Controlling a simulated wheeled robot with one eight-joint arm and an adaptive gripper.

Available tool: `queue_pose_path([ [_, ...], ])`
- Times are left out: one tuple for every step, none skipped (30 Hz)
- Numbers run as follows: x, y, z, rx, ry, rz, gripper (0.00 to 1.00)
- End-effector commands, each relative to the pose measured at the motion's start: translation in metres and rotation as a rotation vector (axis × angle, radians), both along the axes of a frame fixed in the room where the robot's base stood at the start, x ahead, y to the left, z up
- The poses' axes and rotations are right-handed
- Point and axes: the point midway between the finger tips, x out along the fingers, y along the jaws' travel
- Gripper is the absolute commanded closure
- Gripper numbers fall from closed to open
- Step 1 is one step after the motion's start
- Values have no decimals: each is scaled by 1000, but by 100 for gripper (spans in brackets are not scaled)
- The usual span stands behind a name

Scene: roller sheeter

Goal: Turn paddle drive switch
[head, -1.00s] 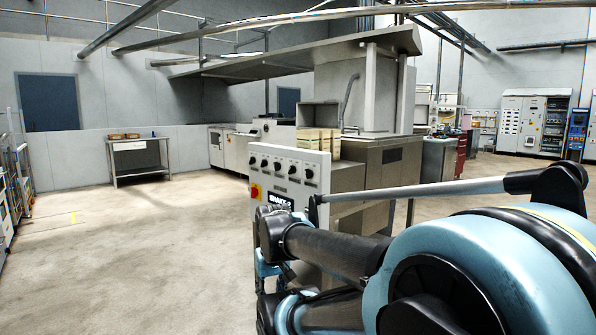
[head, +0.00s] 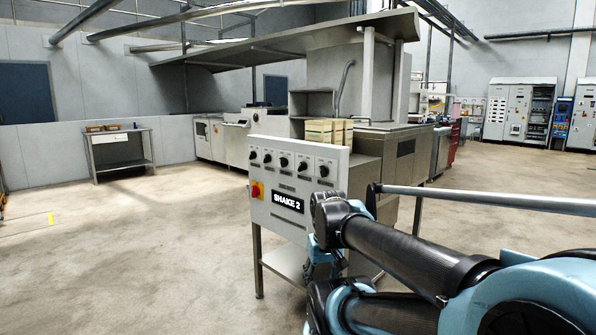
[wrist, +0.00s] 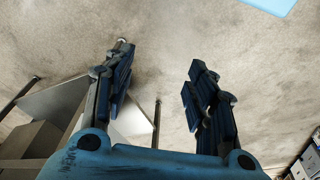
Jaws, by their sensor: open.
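A grey control panel (head: 290,218) labelled "SHAKE 2" stands on legs near the middle of the head view. A row of several black rotary switches (head: 285,162) runs along its top. I cannot read which one is the paddle drive switch. The fingers are mostly hidden there.
Wooden-coloured boxes (head: 328,131) sit on the machine behind the panel. A shelf (head: 298,268) is under the panel. A steel table (head: 122,160) stands by the left wall. The floor (head: 130,260) left of the panel is clear.

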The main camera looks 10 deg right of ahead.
Motion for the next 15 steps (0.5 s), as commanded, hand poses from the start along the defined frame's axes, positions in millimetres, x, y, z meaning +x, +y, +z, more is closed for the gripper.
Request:
queue_pose_path([
  [0, -1, 1, -11, 2, 5, 42],
  [2, -3, 3, -23, 4, 8, 42],
  [6, -6, 6, -42, 6, 11, 42],
  [10, -10, 8, -61, 9, 17, 42],
  [14, -14, 11, -81, 11, 22, 42],
  [20, -18, 16, -113, 15, 28, 42],
  [24, -22, 20, -139, 17, 33, 42],
  [30, -25, 24, -168, 19, 38, 42],
  [38, -30, 30, -207, 20, 45, 42],
  [44, -34, 34, -237, 19, 50, 42],
  [51, -37, 39, -267, 19, 54, 42],
  [60, -41, 45, -307, 17, 60, 42],
  [67, -43, 50, -337, 15, 63, 42],
  [74, -45, 54, -366, 12, 68, 42],
  [84, -48, 60, -405, 6, 72, 42],
])
